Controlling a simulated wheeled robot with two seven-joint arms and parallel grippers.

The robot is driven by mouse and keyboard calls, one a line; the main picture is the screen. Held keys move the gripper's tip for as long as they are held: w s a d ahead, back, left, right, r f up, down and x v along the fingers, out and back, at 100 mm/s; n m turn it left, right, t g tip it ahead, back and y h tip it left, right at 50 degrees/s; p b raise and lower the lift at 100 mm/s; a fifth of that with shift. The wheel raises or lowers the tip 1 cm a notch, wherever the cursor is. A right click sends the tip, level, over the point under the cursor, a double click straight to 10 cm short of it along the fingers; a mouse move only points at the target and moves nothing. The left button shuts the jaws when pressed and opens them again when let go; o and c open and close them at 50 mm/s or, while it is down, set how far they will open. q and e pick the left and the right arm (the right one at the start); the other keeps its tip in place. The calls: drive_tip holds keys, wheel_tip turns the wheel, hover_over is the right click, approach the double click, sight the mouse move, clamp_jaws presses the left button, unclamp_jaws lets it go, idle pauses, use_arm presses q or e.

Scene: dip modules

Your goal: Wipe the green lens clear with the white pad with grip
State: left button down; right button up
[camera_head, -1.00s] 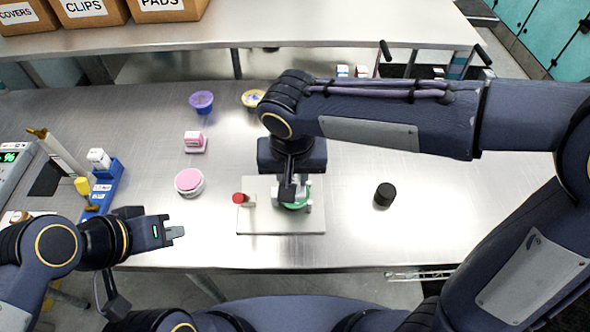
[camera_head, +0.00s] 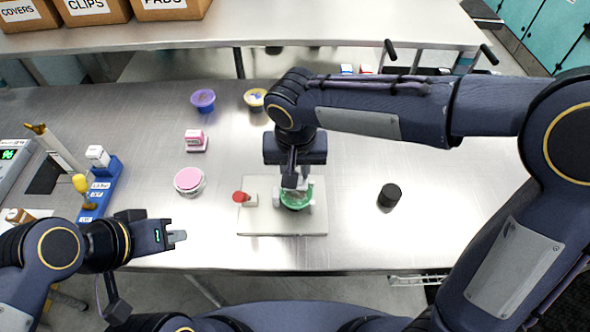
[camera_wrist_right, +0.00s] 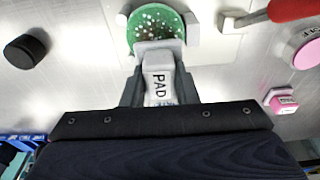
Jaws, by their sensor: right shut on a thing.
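The green lens (camera_head: 296,197) stands in a light holder on a pale board (camera_head: 270,227) on the metal table. In the right wrist view the lens (camera_wrist_right: 157,22) is speckled with white spots. My right gripper (camera_wrist_right: 157,92) is shut on the white pad with grip (camera_wrist_right: 160,80), which is marked PAD. The pad's head is at the lens's near edge; I cannot tell whether it touches. In the head view my right gripper (camera_head: 294,182) is just above the lens and partly covers it. My left gripper (camera_head: 177,237) is empty at the table's front left; its finger gap is unclear.
A red-handled tool (camera_head: 241,197) lies on the board left of the lens. A black cylinder (camera_head: 389,195) stands to the right. A pink-topped jar (camera_head: 189,181), a pink block (camera_head: 195,141), a purple cup (camera_head: 203,100) and a blue rack (camera_head: 102,190) are left. The right of the table is mostly clear.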

drive_tip(key=shift+f+b, duration=0.7)
drive_tip(key=shift+f, duration=0.05)
idle(0.7)
drive_tip(key=shift+s, duration=0.1)
drive_tip(key=shift+s+r+b, duration=0.1)
drive_tip(key=shift+s+b, duration=0.2)
drive_tip(key=shift+s, duration=0.65)
drive_tip(key=shift+s, duration=0.15)
drive_tip(key=shift+s+b, duration=0.35)
drive_tip(key=shift+s, duration=0.5)
drive_tip(key=shift+d, duration=0.15)
drive_tip(key=shift+d, duration=0.1)
drive_tip(key=shift+w, duration=0.1)
